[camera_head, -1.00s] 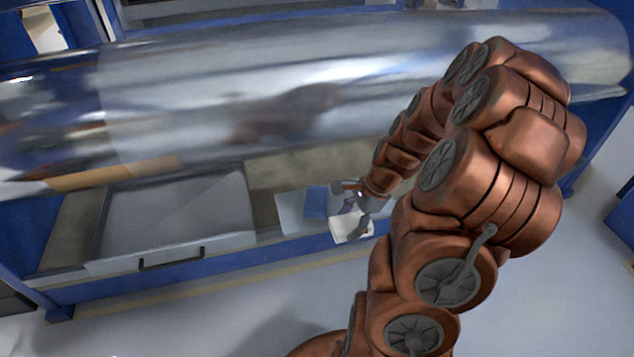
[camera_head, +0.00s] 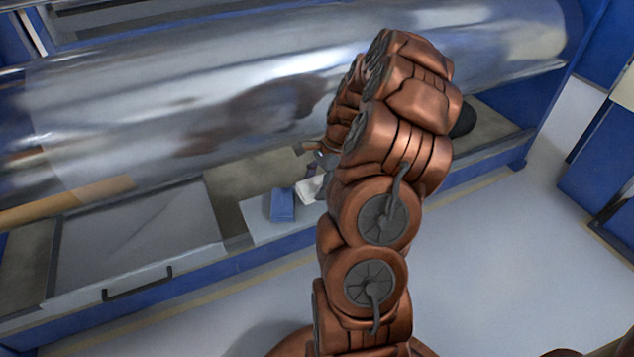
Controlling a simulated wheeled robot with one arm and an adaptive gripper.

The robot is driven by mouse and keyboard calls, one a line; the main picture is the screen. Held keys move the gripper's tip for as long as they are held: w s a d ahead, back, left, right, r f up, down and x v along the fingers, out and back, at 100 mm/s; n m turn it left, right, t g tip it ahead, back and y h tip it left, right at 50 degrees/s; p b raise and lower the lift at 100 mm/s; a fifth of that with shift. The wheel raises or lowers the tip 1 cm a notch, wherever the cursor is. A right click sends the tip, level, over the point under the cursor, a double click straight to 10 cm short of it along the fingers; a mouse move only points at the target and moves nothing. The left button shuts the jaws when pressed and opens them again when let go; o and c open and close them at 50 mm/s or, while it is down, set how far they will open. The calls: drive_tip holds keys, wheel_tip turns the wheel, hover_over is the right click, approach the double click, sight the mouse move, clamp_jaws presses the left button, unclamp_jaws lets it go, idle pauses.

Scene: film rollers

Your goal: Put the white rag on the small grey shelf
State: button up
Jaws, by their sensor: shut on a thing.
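The white rag (camera_head: 311,189) shows as a small pale patch just right of a folded blue cloth. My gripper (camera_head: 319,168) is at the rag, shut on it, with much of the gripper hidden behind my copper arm. I cannot tell whether the rag still touches the surface below. A small light grey surface (camera_head: 258,231) lies under the blue cloth, low beneath the big roller; it may be the small grey shelf.
The blue cloth (camera_head: 282,204) lies left of the rag. A shiny film roller (camera_head: 230,95) spans above and behind. A grey drawer with a dark handle (camera_head: 138,285) is at left. A dark round object (camera_head: 463,120) is at right. The floor (camera_head: 480,270) at right is clear.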

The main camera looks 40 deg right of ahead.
sight(317, 181)
drive_tip(key=w+d, duration=0.3)
drive_tip(key=shift+w+d+f, duration=0.15)
drive_tip(key=shift+d+f, duration=0.1)
drive_tip(key=shift+d, duration=0.15)
drive_tip(key=shift+f+b, duration=0.65)
drive_tip(key=shift+f, duration=1.15)
drive_tip(key=o, duration=1.3)
drive_tip(key=p+v, duration=0.2)
drive_tip(key=v, duration=1)
drive_tip(key=shift+r, duration=0.15)
